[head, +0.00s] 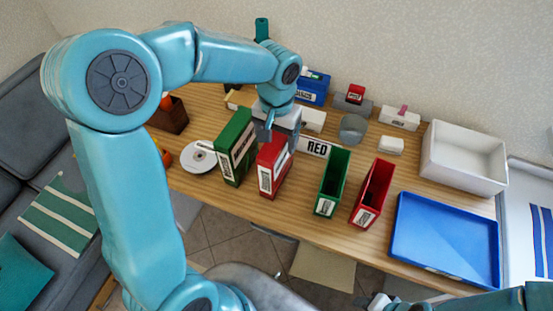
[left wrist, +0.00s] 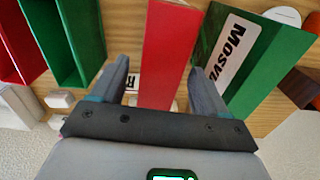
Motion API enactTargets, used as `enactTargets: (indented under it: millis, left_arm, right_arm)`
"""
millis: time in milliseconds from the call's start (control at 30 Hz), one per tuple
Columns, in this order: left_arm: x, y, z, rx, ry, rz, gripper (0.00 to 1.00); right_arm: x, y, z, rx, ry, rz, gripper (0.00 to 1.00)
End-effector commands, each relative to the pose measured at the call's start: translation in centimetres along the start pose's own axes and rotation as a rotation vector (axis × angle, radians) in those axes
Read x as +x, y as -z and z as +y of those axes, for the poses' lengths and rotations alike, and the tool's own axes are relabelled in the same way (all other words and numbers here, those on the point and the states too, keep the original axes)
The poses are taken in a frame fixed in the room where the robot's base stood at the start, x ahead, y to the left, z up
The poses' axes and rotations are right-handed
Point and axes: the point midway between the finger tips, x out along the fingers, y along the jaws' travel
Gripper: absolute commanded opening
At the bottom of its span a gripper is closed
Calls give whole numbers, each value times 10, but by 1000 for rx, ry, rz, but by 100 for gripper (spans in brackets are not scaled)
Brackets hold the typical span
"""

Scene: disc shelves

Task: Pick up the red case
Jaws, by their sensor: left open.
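The red case (head: 270,170) stands upright on the wooden table, with a white label on its narrow front. In the left wrist view the red case (left wrist: 170,45) reaches between the fingers of my left gripper (left wrist: 160,82). The fingers are open, one on each side, with gaps to the case. In the head view my left gripper (head: 280,130) is over the back end of the case and partly hides it. Only part of my right arm shows at the bottom right; its jaws cannot be made out.
A green case (head: 235,150) stands close left of the red one. A green holder (head: 332,182) and a red holder (head: 372,192) stand to the right, before a blue tray (head: 445,240) and white bin (head: 465,160). A "RED" sign (head: 316,147) lies behind; a disc (head: 198,158) lies left.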

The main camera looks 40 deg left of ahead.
Motion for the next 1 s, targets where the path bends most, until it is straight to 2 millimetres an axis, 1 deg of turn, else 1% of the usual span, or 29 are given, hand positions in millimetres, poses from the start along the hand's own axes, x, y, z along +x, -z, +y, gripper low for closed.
enactTargets:
  millis: [133, 233, 333, 533, 567, 600, 667, 700, 767, 800, 1000]
  left_arm:
    - [23, -7, -1, 0, 1, -8, 74]
    - [38, -6, 0, 1, 2, -5, 74]
    - [45, -5, 0, -1, 1, -3, 74]
    - [46, -4, 0, -1, 0, -1, 74]
    - [46, -4, 0, -1, 0, -1, 68]
    - [45, -4, 0, 0, 0, -1, 55]
    - [45, -4, 0, 0, 0, -1, 35]
    - [45, -4, 0, 0, 0, -1, 22]
    - [45, -4, 0, 0, 0, -1, 3]
    - [45, -4, 0, 0, 0, -1, 0]
    - [44, -4, 0, 0, 0, 0, 0]
  right_arm:
    - [-8, 0, -3, 0, 0, 0, 43]
    - [-8, 0, -3, 0, 0, 0, 43]
    - [-8, 0, -3, 0, 0, 0, 43]
    - [-8, 0, -3, 0, 0, 0, 43]
    - [-8, 0, -3, 0, 0, 0, 43]
    - [-8, 0, -3, 0, 0, 0, 43]
    - [-8, 0, -3, 0, 0, 0, 43]
    - [-8, 0, -3, 0, 0, 0, 43]
    - [-8, 0, -3, 0, 0, 0, 43]
    - [-8, 0, -3, 0, 0, 0, 43]
    - [-8, 0, -3, 0, 0, 0, 43]
